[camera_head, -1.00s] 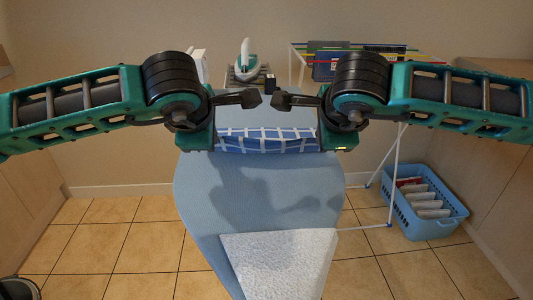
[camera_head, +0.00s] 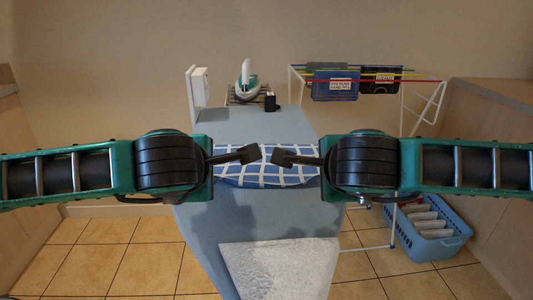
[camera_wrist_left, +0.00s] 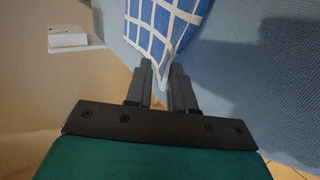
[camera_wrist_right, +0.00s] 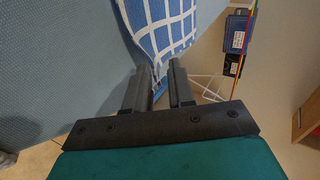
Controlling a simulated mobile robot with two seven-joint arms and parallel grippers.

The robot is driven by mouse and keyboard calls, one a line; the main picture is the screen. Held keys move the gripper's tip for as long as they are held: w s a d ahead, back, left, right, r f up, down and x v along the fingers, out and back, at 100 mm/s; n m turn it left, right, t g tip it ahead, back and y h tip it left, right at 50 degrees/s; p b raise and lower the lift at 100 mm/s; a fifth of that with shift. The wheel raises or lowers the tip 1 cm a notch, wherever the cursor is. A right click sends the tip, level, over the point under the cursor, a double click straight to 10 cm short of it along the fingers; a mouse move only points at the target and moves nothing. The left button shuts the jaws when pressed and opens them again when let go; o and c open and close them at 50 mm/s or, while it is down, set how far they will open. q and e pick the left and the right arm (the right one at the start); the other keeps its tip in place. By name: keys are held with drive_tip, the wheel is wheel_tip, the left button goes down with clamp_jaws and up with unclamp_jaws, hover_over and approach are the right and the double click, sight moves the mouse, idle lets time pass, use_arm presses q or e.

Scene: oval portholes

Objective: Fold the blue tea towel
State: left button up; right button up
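The blue tea towel (camera_head: 266,173), with white check lines, spans between my two grippers over the ironing board (camera_head: 260,220). Its lower edge sags a little in the middle. In the left wrist view the towel (camera_wrist_left: 165,25) narrows to a corner between the fingers of my left gripper (camera_wrist_left: 160,75), which look shut on it. In the right wrist view the towel (camera_wrist_right: 165,30) narrows to a corner between the fingers of my right gripper (camera_wrist_right: 161,75), which also look shut on it. The head view hides both towel ends behind the grippers.
A white cloth (camera_head: 280,268) lies on the board's near part. An iron (camera_head: 247,82) and a small black object (camera_head: 270,101) stand at its far end. A drying rack (camera_head: 415,100) stands behind right, and a blue basket (camera_head: 433,246) stands on the floor.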

use_arm(q)
drive_tip(key=o, duration=0.4)
use_arm(e)
drive_tip(key=o, duration=0.4)
use_arm(q)
drive_tip(key=s+r, duration=0.6)
drive_tip(key=r, duration=0.3)
use_arm(e)
drive_tip(key=s+r, duration=0.6)
drive_tip(key=r, duration=0.3)
